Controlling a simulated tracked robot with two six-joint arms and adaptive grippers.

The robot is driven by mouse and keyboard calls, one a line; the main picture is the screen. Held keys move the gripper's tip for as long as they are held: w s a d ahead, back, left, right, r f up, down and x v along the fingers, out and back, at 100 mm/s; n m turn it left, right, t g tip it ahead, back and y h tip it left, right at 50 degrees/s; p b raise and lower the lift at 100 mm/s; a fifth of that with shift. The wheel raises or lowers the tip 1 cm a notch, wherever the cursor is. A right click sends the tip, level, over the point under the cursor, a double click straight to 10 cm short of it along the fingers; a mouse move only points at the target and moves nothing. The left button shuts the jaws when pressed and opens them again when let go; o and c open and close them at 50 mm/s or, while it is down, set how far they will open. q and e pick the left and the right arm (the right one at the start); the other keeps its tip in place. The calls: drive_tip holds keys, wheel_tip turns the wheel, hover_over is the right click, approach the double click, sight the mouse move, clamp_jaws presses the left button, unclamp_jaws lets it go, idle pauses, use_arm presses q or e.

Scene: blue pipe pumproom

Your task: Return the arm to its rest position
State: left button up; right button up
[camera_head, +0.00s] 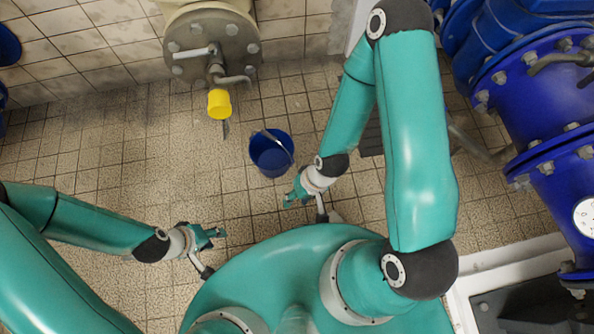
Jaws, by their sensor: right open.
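My right arm (412,140) comes from the right side of my body, bends high at the top and reaches back down. Its gripper (291,198) is open and empty, low over the tiled floor, in front of a blue bucket (268,160) and a little to its right. My left arm (95,225) comes in from the left. Its gripper (214,236) is over bare floor, left of and in front of the bucket, with nothing seen in it. Its fingers are too small to tell whether they are open or shut.
A flanged pipe end (240,47) with a tap and a yellow cap (219,104) juts from the tiled wall. Large blue pipes (535,110) stand at the right. A pale-edged pit (500,262) lies at lower right. The floor (110,150) at left is clear.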

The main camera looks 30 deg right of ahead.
wheel_tip(320, 180, up, 31)
drive_tip(key=p, duration=3)
drive_tip(key=shift+w+f+p, duration=0.15)
drive_tip(key=shift+w+p, duration=0.05)
drive_tip(key=shift+p, duration=0.15)
